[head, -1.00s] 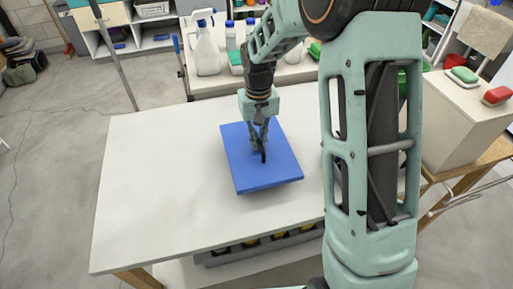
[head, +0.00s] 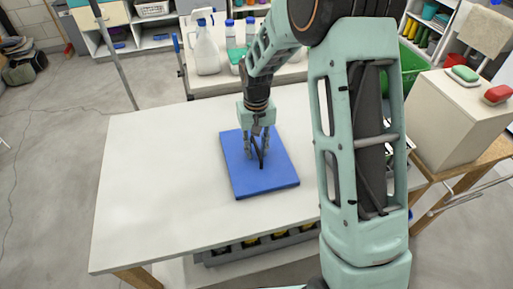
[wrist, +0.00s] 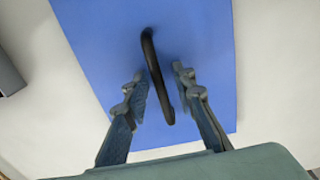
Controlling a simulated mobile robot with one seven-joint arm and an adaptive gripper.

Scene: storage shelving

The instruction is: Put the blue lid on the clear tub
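The blue lid (head: 268,180) is a flat square panel lying on the white table, with no tub showing beneath it. Its black handle (wrist: 157,75) stands up near its middle. My gripper (head: 257,153) is low over the lid. In the wrist view, my gripper's fingers (wrist: 159,84) are apart on either side of the handle, with blue showing between each finger and the handle. I cannot make out the clear tub in any view; my arm hides part of the table's right side.
The white table (head: 150,190) is bare to the left of the lid. A white spray bottle (head: 206,50) and other bottles stand on a bench behind. A box at right (head: 455,115) carries a green and a red sponge. A grey crate (head: 270,247) sits below the front edge.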

